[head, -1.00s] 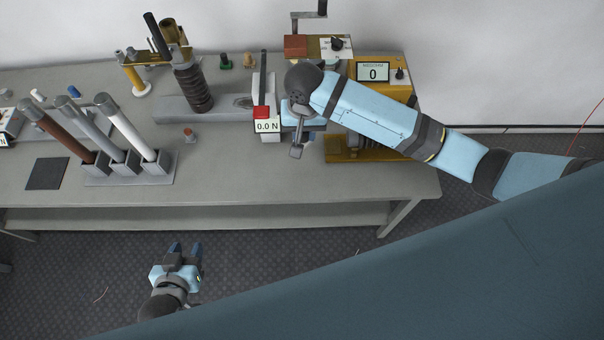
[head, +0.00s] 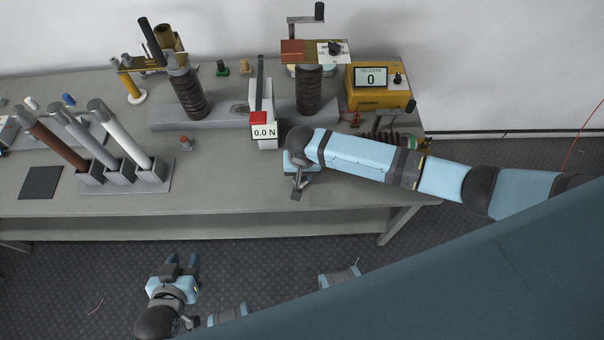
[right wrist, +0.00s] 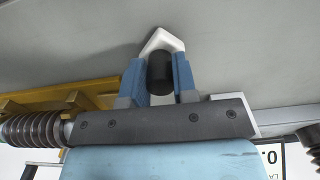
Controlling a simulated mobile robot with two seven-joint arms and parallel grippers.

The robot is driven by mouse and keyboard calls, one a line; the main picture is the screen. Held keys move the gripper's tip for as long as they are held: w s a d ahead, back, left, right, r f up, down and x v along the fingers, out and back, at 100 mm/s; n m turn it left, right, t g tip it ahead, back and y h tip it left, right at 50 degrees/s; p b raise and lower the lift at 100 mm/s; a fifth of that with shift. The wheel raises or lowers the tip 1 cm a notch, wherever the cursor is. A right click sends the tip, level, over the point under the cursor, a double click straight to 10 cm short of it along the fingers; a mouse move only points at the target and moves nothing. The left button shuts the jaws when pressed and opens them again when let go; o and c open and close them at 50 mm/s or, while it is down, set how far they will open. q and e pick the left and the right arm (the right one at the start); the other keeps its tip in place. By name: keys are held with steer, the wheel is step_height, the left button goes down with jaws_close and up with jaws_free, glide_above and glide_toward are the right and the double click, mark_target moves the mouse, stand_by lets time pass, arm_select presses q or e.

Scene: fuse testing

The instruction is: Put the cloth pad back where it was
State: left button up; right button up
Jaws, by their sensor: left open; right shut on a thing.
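My right gripper (right wrist: 160,78) is shut on an upright black cylinder (right wrist: 160,72). A white, pointed piece (right wrist: 163,40) shows around and behind the cylinder. I cannot tell for sure whether this is the cloth pad. My left gripper (head: 183,262) is open and empty, in front of the bench above the floor.
A rack (head: 158,180) with brown, grey and white tubes stands left of centre. Behind are ribbed insulators (head: 188,93), a crank stand (head: 317,50) and a yellow meter (head: 372,97) reading 0. A small brown-topped peg (head: 186,142) stands near the rack. The front bench strip (head: 225,185) is clear.

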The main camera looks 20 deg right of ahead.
steer(key=shift+f, duration=0.25)
steer(key=o, duration=0.9)
steer(key=shift+f, duration=0.15)
